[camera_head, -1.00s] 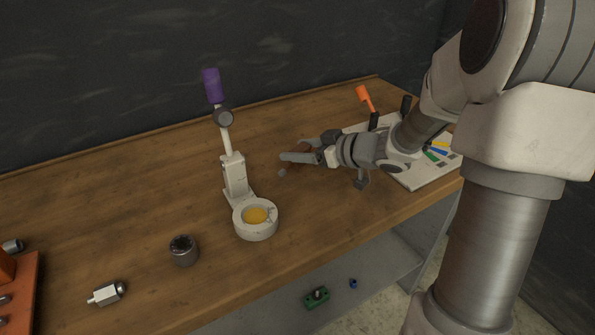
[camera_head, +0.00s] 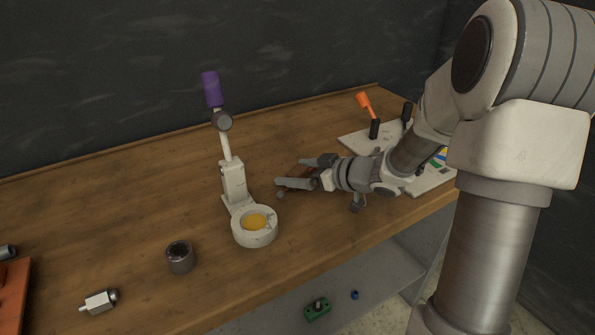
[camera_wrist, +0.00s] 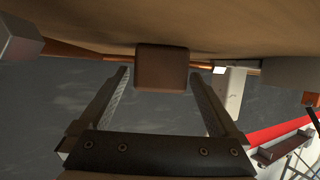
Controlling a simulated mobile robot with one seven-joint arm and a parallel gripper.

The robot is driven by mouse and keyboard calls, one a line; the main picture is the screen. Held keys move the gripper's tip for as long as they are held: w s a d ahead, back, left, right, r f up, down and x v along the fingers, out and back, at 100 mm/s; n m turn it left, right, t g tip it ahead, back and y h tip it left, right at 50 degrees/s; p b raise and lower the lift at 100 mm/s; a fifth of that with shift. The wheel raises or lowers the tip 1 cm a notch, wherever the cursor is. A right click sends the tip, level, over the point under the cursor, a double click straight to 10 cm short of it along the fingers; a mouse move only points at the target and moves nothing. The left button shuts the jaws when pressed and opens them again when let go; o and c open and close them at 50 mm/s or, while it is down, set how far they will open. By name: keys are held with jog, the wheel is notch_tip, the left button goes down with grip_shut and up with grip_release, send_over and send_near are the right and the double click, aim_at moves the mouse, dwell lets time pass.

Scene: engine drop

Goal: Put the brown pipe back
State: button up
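The brown pipe (camera_head: 300,171) is mostly hidden by my gripper in the head view, where a little brown shows between the fingers. In the wrist view a brown block-like piece, seemingly the pipe (camera_wrist: 162,68), lies between the fingertips, with a visible gap on both sides. My gripper (camera_head: 291,173) is open, low over the wooden table, to the right of the white press. Its two fingers also show spread in the wrist view (camera_wrist: 161,75). I cannot tell whether the pipe rests on the table.
The white press (camera_head: 235,185) with a purple handle stands left of my gripper. A dark cylinder (camera_head: 180,258) and a metal fitting (camera_head: 101,301) lie front left. A white board (camera_head: 362,140) with an orange-handled lever (camera_head: 366,106) is behind my arm. A green part (camera_head: 317,309) lies below the table.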

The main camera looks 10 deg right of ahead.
jog(key=shift+r, duration=0.2)
jog(key=p+v, duration=0.3)
jog(key=v, duration=0.9)
jog(key=shift+f, duration=0.1)
